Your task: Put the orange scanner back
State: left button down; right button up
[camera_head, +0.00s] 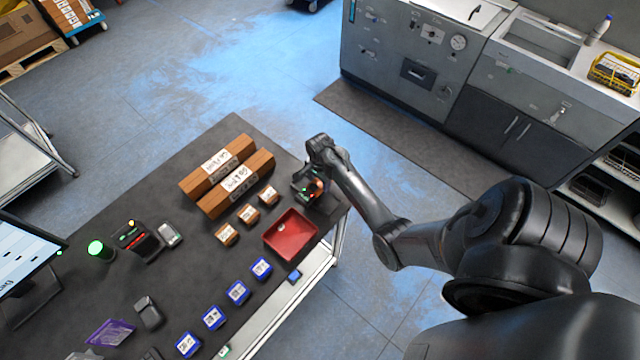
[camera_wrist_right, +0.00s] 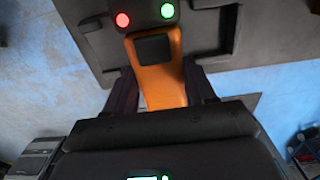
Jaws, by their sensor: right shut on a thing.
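My right gripper (camera_head: 314,190) is over the far right corner of the dark table. It is shut on the orange scanner (camera_head: 317,185), of which only a small patch shows between the dark fingers in the head view. In the right wrist view the orange scanner (camera_wrist_right: 160,78) runs between the two fingers, with a dark square on its upper part. A dark unit with a red and a green light (camera_wrist_right: 142,18) is at its top end. I cannot tell whether the scanner touches or rests in that unit. My left gripper is not in view.
A red tray (camera_head: 290,236) stands close to the gripper, with long brown boxes (camera_head: 228,177) to its left. Small brown boxes (camera_head: 248,213) and several blue boxes (camera_head: 238,292) line the table. A black device with red parts (camera_head: 143,242) and a monitor (camera_head: 30,275) are at left.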

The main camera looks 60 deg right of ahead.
jog(key=shift+f, duration=1.3)
jog(key=o, duration=1.2)
jog(key=shift+f, duration=0.15)
